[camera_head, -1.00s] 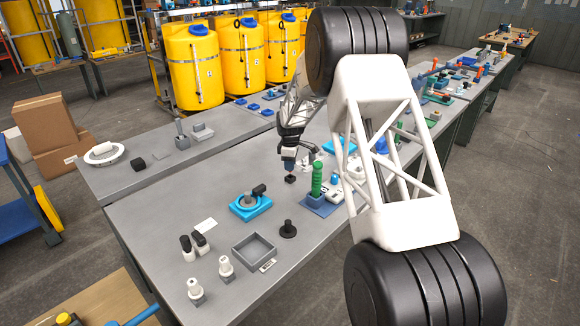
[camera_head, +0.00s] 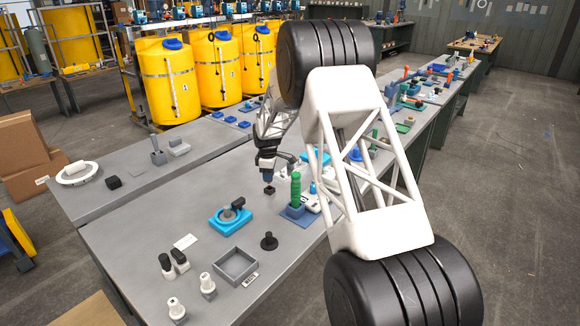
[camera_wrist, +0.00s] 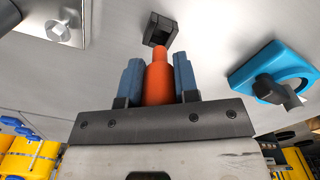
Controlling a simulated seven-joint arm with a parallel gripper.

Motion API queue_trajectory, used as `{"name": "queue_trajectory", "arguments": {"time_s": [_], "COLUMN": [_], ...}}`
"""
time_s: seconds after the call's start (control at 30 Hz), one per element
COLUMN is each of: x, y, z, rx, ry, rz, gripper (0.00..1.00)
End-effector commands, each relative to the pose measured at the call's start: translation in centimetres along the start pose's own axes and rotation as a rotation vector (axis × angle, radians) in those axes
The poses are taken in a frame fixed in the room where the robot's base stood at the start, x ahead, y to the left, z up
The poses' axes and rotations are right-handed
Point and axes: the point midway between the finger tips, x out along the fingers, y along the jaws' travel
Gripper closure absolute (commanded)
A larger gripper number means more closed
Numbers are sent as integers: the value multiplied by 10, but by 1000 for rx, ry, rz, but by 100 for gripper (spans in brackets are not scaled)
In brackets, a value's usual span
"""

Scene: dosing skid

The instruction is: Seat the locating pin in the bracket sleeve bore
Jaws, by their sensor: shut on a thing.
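An orange pin (camera_wrist: 158,78) stands between the two blue-grey fingers of my gripper (camera_wrist: 158,85), which is shut on it. A small dark block with an opening (camera_wrist: 158,30) lies just beyond the pin's tip in the wrist view; it looks like the bracket sleeve. The pin's narrow end overlaps the block's near edge in the picture, and I cannot tell if they touch. The pin is not clear there.
A blue fixture with a dark knob (camera_head: 230,219) stands left of the block, also in the wrist view (camera_wrist: 270,78). A green-handled tool (camera_head: 296,190) on a blue base stands to the right.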

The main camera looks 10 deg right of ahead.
Motion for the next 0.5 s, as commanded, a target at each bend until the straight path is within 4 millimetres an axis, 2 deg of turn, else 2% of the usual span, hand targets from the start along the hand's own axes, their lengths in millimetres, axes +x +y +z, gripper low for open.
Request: {"name": "queue_trajectory", "arguments": {"time_s": [0.5], "x": [0], "y": [7], "z": [6], "rx": [61], "ry": [0], "rz": [0], "gripper": [94]}}
